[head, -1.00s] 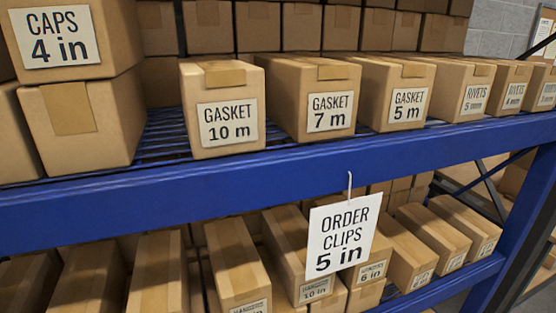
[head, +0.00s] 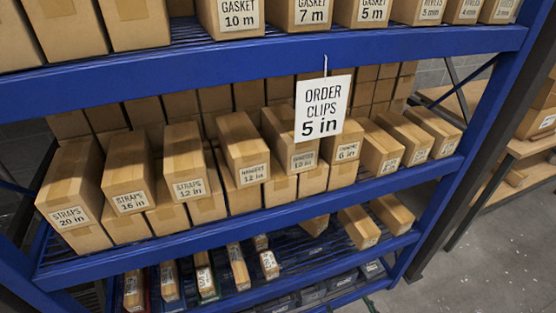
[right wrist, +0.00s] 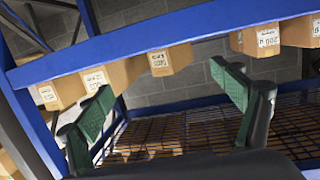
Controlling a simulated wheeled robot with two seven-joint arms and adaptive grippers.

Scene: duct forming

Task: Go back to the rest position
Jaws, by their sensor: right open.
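My right gripper (right wrist: 162,82) is open in the right wrist view, its two green-padded fingers spread wide with nothing between them. Boxes on a blue shelf show beyond its fingertips, and a bare wire-mesh deck (right wrist: 190,133) lies behind the fingers. In the head view I cannot make out the right gripper clearly. My left gripper is in neither view. The blue rack (head: 270,226) fills most of the head view. A white sign reading "ORDER CLIPS 5 in" (head: 322,108) hangs from its upper beam.
Cardboard boxes labelled straps (head: 130,190) and hangers (head: 243,150) line the middle shelf. Gasket boxes (head: 300,14) stand above. Smaller boxes (head: 358,226) and dark bins stand lower down. Grey floor (head: 475,255) is open at right, beside a wooden shelf unit (head: 500,170).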

